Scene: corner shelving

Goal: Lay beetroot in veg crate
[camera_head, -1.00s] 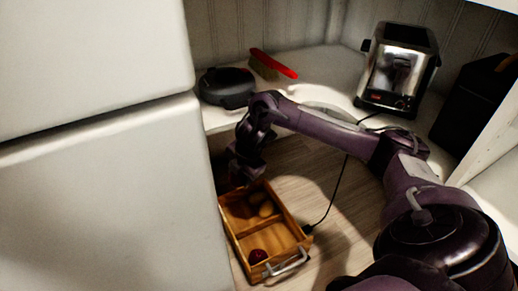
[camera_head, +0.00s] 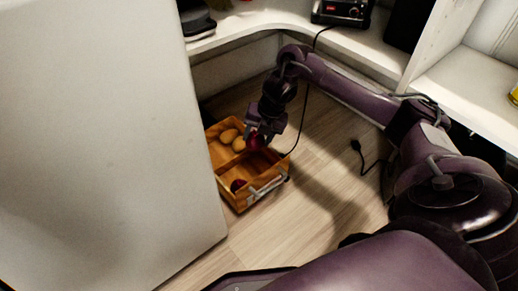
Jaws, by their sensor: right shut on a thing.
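The wooden veg crate (camera_head: 245,205) stands on the floor beside the white cabinet, with a divider across it and a metal handle on its near side. My right gripper (camera_head: 262,136) points down over the crate's far right part, shut on a dark red beetroot (camera_head: 256,142). I cannot tell whether the held beetroot touches the crate. Another dark red round vegetable (camera_head: 238,186) lies in the near compartment. Potatoes (camera_head: 229,136) lie in the far compartment, left of the gripper. My left gripper is not in view.
A white cabinet (camera_head: 100,140) rises close on the crate's left. A loose plug (camera_head: 356,146) lies on the floor at right. The wooden floor (camera_head: 310,225) in front is clear.

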